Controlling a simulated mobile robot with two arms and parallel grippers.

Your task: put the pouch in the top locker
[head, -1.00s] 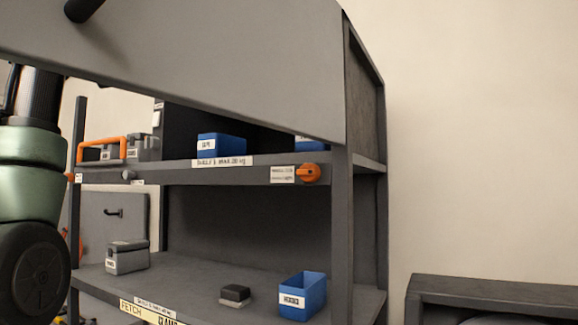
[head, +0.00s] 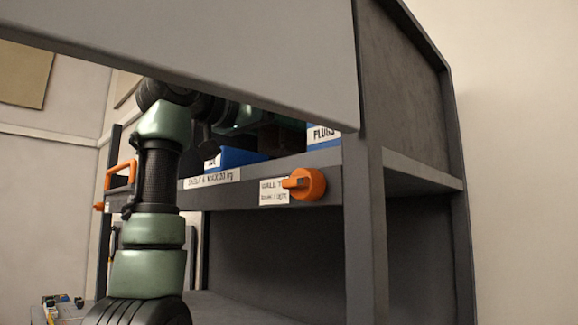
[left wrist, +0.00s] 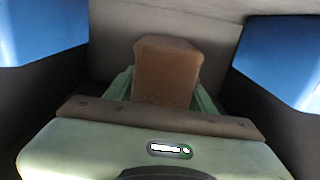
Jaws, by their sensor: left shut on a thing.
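My left gripper (left wrist: 166,92) is shut on a brown, block-shaped pouch (left wrist: 166,68), seen in the left wrist view between two blue bins. In the head view my left arm rises in front of the shelf and bends right into the top locker (head: 408,172), under its raised grey flap (head: 230,50). My right gripper is not in view.
A blue bin (head: 240,157) and another blue bin labelled PLUGS (head: 324,134) stand inside the locker. An orange knob (head: 308,184) sticks out from the shelf's front rail. The flap hangs low over the opening.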

